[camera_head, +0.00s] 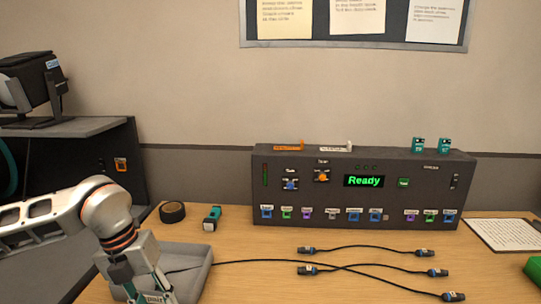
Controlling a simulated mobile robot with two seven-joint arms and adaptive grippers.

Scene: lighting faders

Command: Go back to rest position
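My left arm comes in from the left, and my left gripper (150,287) points down over the left part of a grey tray (203,262) at the front of the table. Its fingertips are cut off or hidden at the bottom edge, so I cannot tell if it is open or shut. My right gripper is not in view. The dark lighting console (300,212) stands at the back of the table with a green "Ready" display (364,181), colored knobs, and a row of labeled colored sockets.
Several black cables (365,248) with plugs lie in front of the console; one runs into the tray. A tape roll (172,212) and a teal-black item (212,217) lie behind the tray. A paper sheet (503,234) and a green object (535,267) are at right.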

